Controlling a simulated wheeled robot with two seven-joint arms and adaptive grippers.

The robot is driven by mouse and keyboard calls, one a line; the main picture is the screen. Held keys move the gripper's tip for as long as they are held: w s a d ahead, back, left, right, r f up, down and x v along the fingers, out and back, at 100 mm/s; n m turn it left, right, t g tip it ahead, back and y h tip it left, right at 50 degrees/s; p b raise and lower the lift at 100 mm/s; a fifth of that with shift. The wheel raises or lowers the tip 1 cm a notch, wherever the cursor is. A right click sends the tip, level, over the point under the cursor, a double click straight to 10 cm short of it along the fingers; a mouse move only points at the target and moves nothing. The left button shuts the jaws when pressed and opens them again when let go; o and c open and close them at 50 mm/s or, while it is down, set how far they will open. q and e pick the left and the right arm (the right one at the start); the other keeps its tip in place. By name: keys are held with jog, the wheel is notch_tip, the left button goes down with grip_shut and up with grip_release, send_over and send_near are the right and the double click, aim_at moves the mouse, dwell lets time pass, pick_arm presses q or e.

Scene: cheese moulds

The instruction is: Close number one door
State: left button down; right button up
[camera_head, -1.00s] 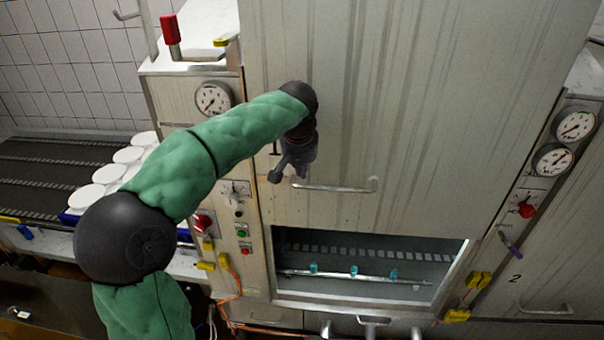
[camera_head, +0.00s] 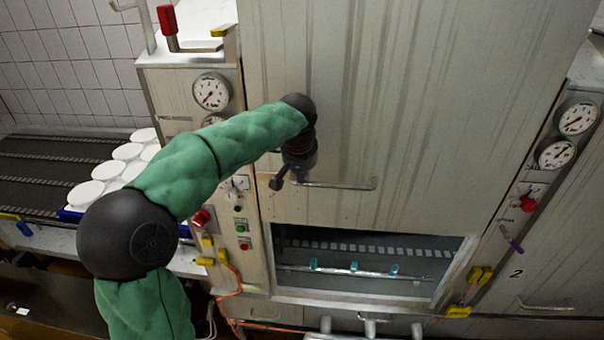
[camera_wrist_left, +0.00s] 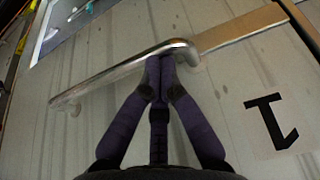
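The number one door (camera_head: 400,120) is a tall ribbed metal panel, raised so that a gap (camera_head: 360,285) shows under its lower edge. A black "1" on it shows in the left wrist view (camera_wrist_left: 271,120). Its bar handle (camera_head: 340,186) runs across near its lower edge and also shows in the left wrist view (camera_wrist_left: 110,77). My left gripper (camera_wrist_left: 163,70) has its fingertips together against the handle, near one end, on the side of the "1". No gap shows between the tips; the handle hides their very ends. The left gripper also shows in the head view (camera_head: 288,184). My right gripper is out of view.
Left of the door stands a control panel with a gauge (camera_head: 211,91) and a red knob (camera_head: 201,217). Several white moulds (camera_head: 105,170) stand by a dark conveyor (camera_head: 40,160). Door number two (camera_head: 570,240) is at the right. Teal pieces (camera_head: 353,268) sit inside the gap.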

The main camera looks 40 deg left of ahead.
pick_arm(q)
notch_tip(320, 180, down, 48)
jog(key=b, duration=3.3)
jog(key=shift+f, duration=0.2)
jog(key=p+v, duration=0.5)
jog(key=v, duration=0.9)
jog(key=shift+w+a+r, duration=0.15)
jog(key=shift+w+r, duration=0.1)
jog(key=shift+w, duration=0.1)
jog(key=shift+f, duration=0.1)
